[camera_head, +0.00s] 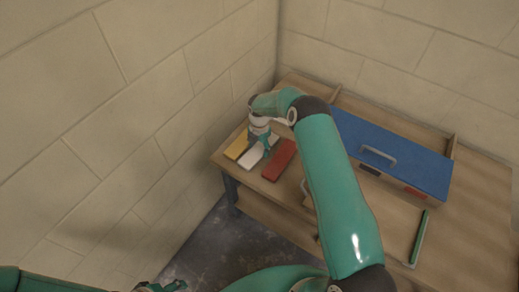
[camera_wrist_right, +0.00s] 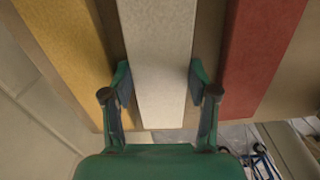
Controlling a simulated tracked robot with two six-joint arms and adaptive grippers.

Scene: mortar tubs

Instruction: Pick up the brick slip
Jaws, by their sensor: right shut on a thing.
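Three long flat slips lie side by side at the left end of the wooden bench: a yellow one (camera_head: 236,147), a white one (camera_head: 249,159) and a red one (camera_head: 279,160). In the right wrist view the white slip (camera_wrist_right: 158,45) runs between my fingers, with the yellow slip (camera_wrist_right: 68,45) to the left and the red slip (camera_wrist_right: 258,50) to the right. My right gripper (camera_head: 263,146) is shut on the white slip, one finger against each long side. Part of my left gripper (camera_head: 160,286) shows at the bottom edge; its fingers are not clear.
A blue-lidded box (camera_head: 400,152) with a handle stands on the bench (camera_head: 470,240), right of my right arm. A green bar (camera_head: 420,237) lies in front of it. Block walls (camera_head: 120,110) close in the left and back. My right arm hides part of the bench.

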